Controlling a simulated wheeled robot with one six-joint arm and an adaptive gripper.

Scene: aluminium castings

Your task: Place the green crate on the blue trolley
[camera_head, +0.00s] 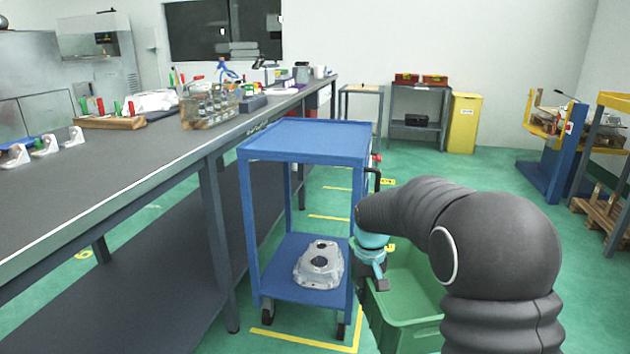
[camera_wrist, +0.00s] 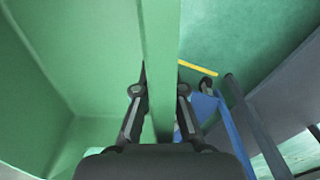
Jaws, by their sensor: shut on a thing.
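The green crate (camera_head: 408,301) is at the right of the blue trolley in the head view, partly hidden behind my arm. In the wrist view the crate's wall (camera_wrist: 161,50) runs between the two fingers of my gripper (camera_wrist: 160,112), which is shut on it. The crate's inside shows at the left there. Whether the crate touches the floor is not clear. The blue trolley (camera_head: 310,140) has a bare top shelf; its lower shelf bears a grey aluminium casting (camera_head: 320,264). Part of the trolley also shows in the wrist view (camera_wrist: 232,128).
A long grey workbench (camera_head: 150,150) with tools and parts stands left of the trolley. Yellow lines (camera_head: 300,341) mark the green floor around the trolley. A grey side table (camera_head: 418,108), a yellow cabinet (camera_head: 464,123) and a blue-yellow stand (camera_head: 553,150) are farther back. Floor between is clear.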

